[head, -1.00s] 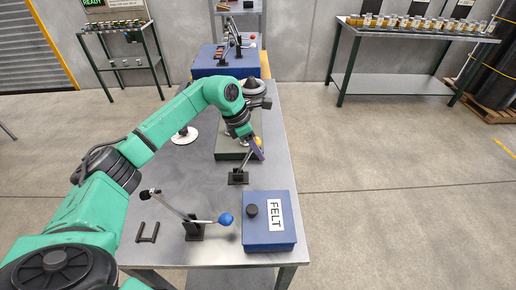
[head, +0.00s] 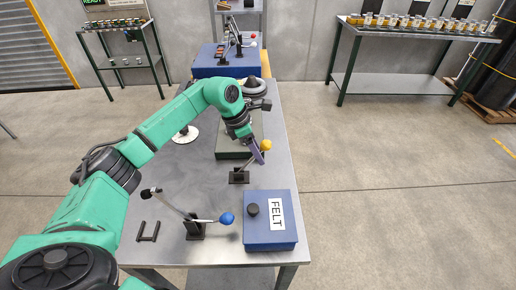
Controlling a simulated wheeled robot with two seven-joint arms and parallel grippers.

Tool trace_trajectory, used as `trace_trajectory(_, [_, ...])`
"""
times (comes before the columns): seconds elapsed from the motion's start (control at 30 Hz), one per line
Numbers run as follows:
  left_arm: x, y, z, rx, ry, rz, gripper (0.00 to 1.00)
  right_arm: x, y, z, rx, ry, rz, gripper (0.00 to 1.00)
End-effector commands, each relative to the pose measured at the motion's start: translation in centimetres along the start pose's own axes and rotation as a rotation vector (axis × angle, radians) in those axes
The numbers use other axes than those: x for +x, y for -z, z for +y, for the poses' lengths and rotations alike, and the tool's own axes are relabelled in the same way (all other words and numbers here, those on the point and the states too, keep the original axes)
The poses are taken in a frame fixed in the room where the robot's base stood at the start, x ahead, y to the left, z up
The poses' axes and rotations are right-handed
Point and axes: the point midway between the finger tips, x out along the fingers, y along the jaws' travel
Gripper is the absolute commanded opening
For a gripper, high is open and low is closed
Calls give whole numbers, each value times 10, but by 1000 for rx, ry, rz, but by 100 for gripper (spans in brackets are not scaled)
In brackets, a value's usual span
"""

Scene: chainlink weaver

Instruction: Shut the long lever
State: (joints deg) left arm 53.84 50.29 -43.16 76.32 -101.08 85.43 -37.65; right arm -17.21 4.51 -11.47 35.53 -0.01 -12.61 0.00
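My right gripper is not in view.
A blue box marked FELT (head: 270,236) stands at the front right. A small black U-shaped handle (head: 148,232) lies left of the blue-knobbed lever. A dark green block (head: 228,150) is behind the yellow-knobbed lever, and a blue box (head: 212,66) stands farther back.

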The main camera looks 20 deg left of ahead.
Motion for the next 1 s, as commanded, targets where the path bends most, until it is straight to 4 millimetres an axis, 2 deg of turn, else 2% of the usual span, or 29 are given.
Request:
trace_trajectory(0.23, [-4,-2,1,2,-4,-7,66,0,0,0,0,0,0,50])
trace_trajectory(0.37, [-15,-2,2,2,-7,-10,66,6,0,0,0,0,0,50])
trace_trajectory(0.47, [-35,-1,2,2,-10,-11,66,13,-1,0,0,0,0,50])
trace_trajectory(0.8, [-128,1,1,0,-6,-10,66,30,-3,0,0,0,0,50])
trace_trajectory(0.9, [-142,1,1,0,-4,-8,66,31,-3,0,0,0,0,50])
trace_trajectory(1.0, [-148,2,1,0,-2,-6,66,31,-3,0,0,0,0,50])
